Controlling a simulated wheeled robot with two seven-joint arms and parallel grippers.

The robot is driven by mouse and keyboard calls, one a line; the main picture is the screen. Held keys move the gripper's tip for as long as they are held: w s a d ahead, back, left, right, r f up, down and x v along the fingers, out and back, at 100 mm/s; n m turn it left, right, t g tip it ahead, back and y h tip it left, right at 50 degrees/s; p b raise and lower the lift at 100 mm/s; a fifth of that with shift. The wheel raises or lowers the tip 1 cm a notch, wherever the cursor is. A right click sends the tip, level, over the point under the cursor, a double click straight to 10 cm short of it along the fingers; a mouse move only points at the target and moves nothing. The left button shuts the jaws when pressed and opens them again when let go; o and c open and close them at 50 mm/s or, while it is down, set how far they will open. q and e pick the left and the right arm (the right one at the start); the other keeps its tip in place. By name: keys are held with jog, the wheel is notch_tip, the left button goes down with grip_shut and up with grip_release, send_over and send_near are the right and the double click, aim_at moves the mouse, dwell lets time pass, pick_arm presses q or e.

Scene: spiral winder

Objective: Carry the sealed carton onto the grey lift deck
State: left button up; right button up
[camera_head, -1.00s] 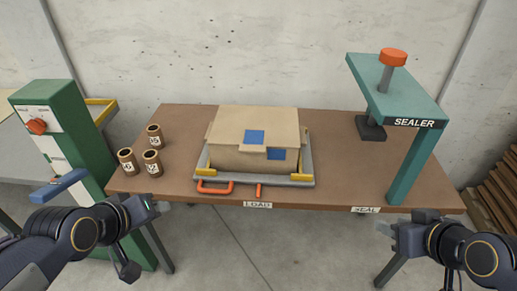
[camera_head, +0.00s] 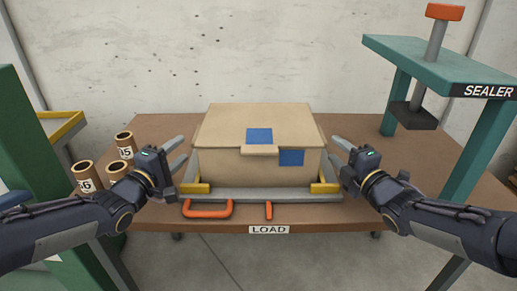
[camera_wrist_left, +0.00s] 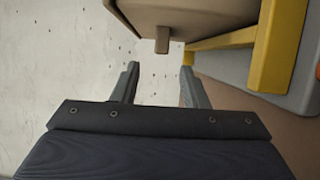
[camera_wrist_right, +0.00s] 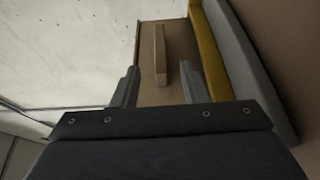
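The tan carton (camera_head: 225,165), with blue patches on its lid and front, sits on a grey tray (camera_head: 290,196) with yellow corner guides at the LOAD mark. My left gripper (camera_head: 178,152) is open at the carton's left side. In the left wrist view a small side tab (camera_wrist_left: 162,40) lies just ahead of the parted fingers. My right gripper (camera_head: 338,152) is open at the right side. In the right wrist view a tan tab (camera_wrist_right: 160,50) lies ahead of and partly between its fingers. A grey surface with a yellow rail (camera_head: 65,128), possibly the lift deck, shows partly behind the green column.
Several numbered brown cylinders (camera_head: 125,145) stand beside my left forearm. The teal sealer (camera_head: 430,65) stands on the table's right. An orange handle (camera_head: 208,208) and a red lever (camera_head: 268,210) project from the tray front. The green column (camera_head: 30,140) is at the left.

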aim_at(195, 134)
pick_arm(q)
jog(key=shift+x, duration=3.9)
pick_arm(e)
jog(key=shift+x, duration=3.9)
pick_arm(q)
jog(key=shift+c, duration=0.3)
pick_arm(e)
jog(key=shift+c, duration=0.3)
pick_arm(q)
grip_shut()
pick_arm(e)
grip_shut()
